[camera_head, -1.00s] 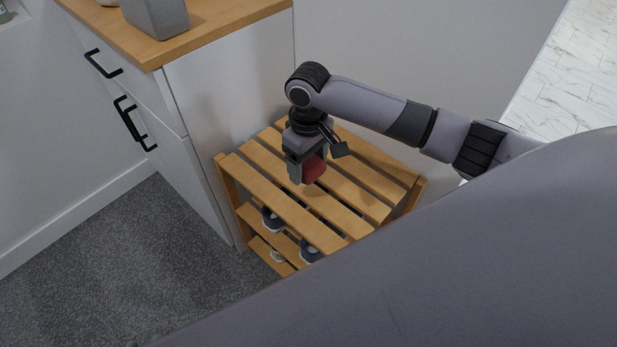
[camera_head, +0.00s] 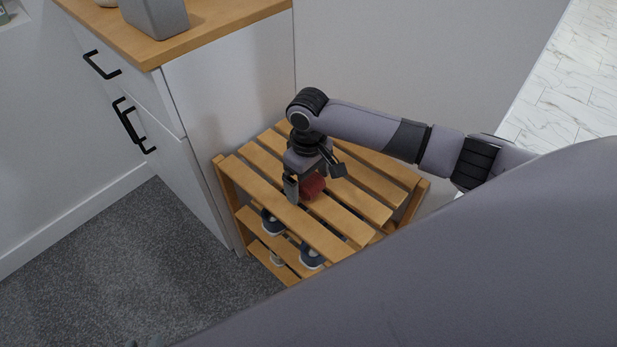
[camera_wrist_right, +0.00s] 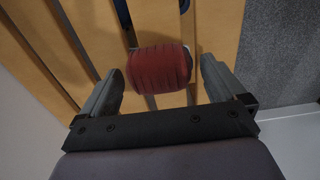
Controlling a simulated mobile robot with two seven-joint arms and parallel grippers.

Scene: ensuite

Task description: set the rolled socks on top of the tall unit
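The rolled socks (camera_head: 313,187) are a dark red bundle on the top slats of the wooden slatted rack (camera_head: 344,222). In the right wrist view the socks (camera_wrist_right: 160,68) lie between the two fingers, with a gap visible on each side. My right gripper (camera_head: 314,184) points down over the rack with its fingers open around the socks. Its fingers also show spread in the right wrist view (camera_wrist_right: 163,75). My left gripper is not in view.
A white cabinet (camera_head: 228,100) with black handles and a wooden top stands left of the rack, a grey container (camera_head: 155,15) on it. Shoes (camera_head: 311,254) sit on the rack's lower shelf. A wall is behind. The slats around the socks are clear.

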